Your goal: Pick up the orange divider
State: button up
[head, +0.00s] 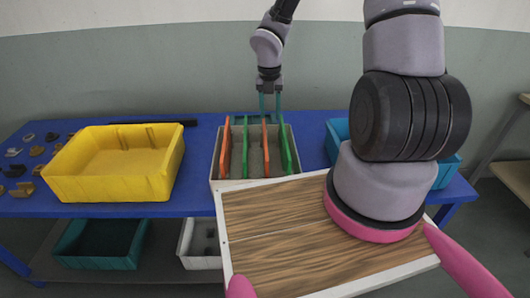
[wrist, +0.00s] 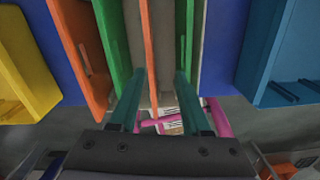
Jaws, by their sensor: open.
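Two orange dividers stand upright in a pale open tank (head: 254,184) on the blue table. One orange divider (head: 225,150) is at the tank's left side, and also shows at the left in the wrist view (wrist: 82,58). The other orange divider (head: 266,150) is near the middle; in the wrist view (wrist: 149,50) it runs between my fingers. Green dividers (head: 245,150) stand between and to the right of them (head: 286,148). My gripper (head: 270,108) is open, pointing down over the middle orange divider, its teal fingers on either side. I cannot tell whether they touch it.
A yellow bin (head: 110,165) stands left of the tank, with several small parts (head: 28,155) beyond it. A blue bin (head: 338,135) is at the right, partly hidden by my body. Below the table are a teal bin (head: 98,243) and a light bin (head: 200,245).

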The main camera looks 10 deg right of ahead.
aim_at(265, 143)
jog(key=shift+n, duration=0.9)
jog(key=f, duration=0.2)
jog(key=a+f, duration=0.1)
jog(key=f, duration=0.4)
jog(key=shift+s+a+f, duration=0.1)
jog(key=shift+a+f, duration=0.05)
jog(key=shift+f, duration=0.1)
notch_tip(265, 143, down, 6)
jog(key=shift+a+r, duration=0.15)
jog(key=shift+r, duration=0.05)
grip_shut()
